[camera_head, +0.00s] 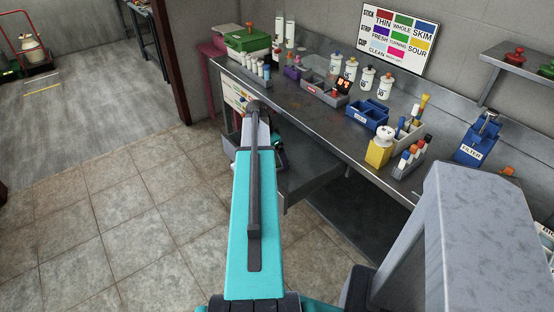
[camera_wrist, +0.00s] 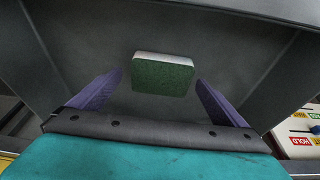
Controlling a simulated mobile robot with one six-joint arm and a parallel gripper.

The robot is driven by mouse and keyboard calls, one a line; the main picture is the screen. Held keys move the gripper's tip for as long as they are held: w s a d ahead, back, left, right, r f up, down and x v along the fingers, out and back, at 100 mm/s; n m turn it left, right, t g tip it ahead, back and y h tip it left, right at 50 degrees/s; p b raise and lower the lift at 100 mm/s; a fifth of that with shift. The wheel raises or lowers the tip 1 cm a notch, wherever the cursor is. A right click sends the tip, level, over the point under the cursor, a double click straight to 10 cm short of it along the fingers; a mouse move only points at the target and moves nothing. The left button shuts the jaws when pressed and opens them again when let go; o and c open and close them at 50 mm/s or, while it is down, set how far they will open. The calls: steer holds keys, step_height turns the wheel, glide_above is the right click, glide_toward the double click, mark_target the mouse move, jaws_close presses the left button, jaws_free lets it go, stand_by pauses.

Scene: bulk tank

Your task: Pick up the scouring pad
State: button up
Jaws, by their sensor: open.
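The scouring pad (camera_wrist: 162,76) shows in the wrist view as a green block with a pale top edge. It lies against a dark grey metal surface with raised sides, which looks like the inside of a drawer or bin. My gripper (camera_wrist: 158,85) is open, with one purple finger to the left of the pad and one to the right. There are gaps between the pad and both fingers, and it looks a little beyond them. In the head view my arm covers the pad and most of my gripper.
A steel bench (camera_head: 330,112) carries bottles, a blue caddy (camera_head: 367,113) and a green box (camera_head: 248,39). An open grey drawer (camera_head: 312,172) juts out beneath the bench. Labelled controls (camera_wrist: 300,130) show at the right of the wrist view. The tiled floor at left is clear.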

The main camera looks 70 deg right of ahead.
steer(key=shift+s+d+f, duration=0.1)
steer(key=shift+f, duration=0.35)
steer(key=shift+c, duration=0.3)
steer(key=c, duration=1)
